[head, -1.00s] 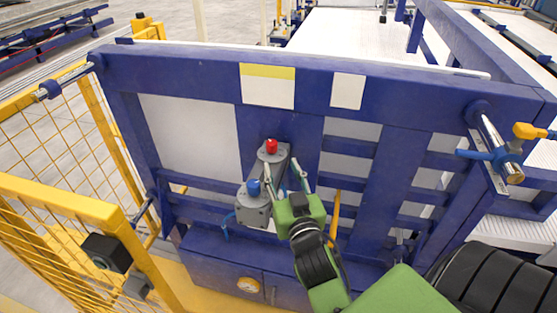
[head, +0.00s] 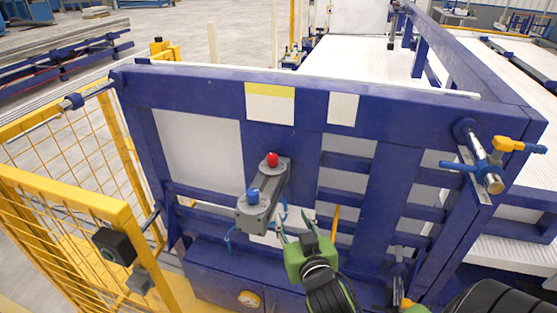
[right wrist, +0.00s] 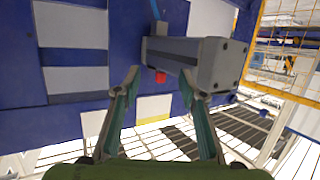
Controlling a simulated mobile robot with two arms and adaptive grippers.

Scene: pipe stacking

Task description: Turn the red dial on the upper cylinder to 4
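A grey boxy cylinder unit (head: 266,199) is mounted on the blue frame in the head view. A small red dial (head: 272,159) stands at its upper end and a blue dial (head: 253,195) at its lower, nearer end. No numbers on the dials can be read. My right gripper (head: 294,213) is open and empty, below and right of the unit, apart from both dials. In the right wrist view, the open fingers (right wrist: 160,80) point toward the grey unit (right wrist: 192,62), and the red dial (right wrist: 160,77) shows between the fingertips, farther off. My left gripper is not in view.
The blue frame (head: 395,105) spans the middle, with cross slats right of the unit. A yellow mesh fence (head: 85,203) stands at left. A metal rod with blue and yellow handles (head: 488,172) sticks out at right. A round yellow-rimmed gauge (head: 249,299) sits low.

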